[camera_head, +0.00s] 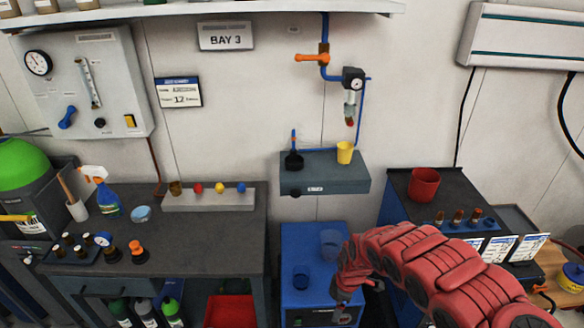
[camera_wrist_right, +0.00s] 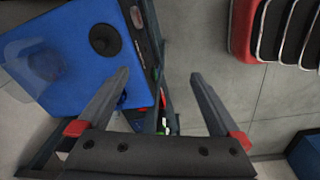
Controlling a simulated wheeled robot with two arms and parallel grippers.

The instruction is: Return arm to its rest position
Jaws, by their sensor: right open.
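My right arm comes in from the right in the head view, sleeved in red segments and bent over the front of the blue cabinet (camera_head: 310,262). Its right gripper (camera_head: 343,308) points down at the cabinet's front right side and is partly hidden by the arm. In the right wrist view the two grey fingers of the right gripper (camera_wrist_right: 160,80) are spread apart with nothing between them. The blue cabinet top (camera_wrist_right: 75,75) lies to the left of the fingers there. My left gripper is not in view.
A wall shelf (camera_head: 325,182) holds a yellow cup (camera_head: 345,152). A red pot (camera_head: 424,184) stands on the right bench. Bare floor (camera_wrist_right: 270,115) shows right of the fingers.

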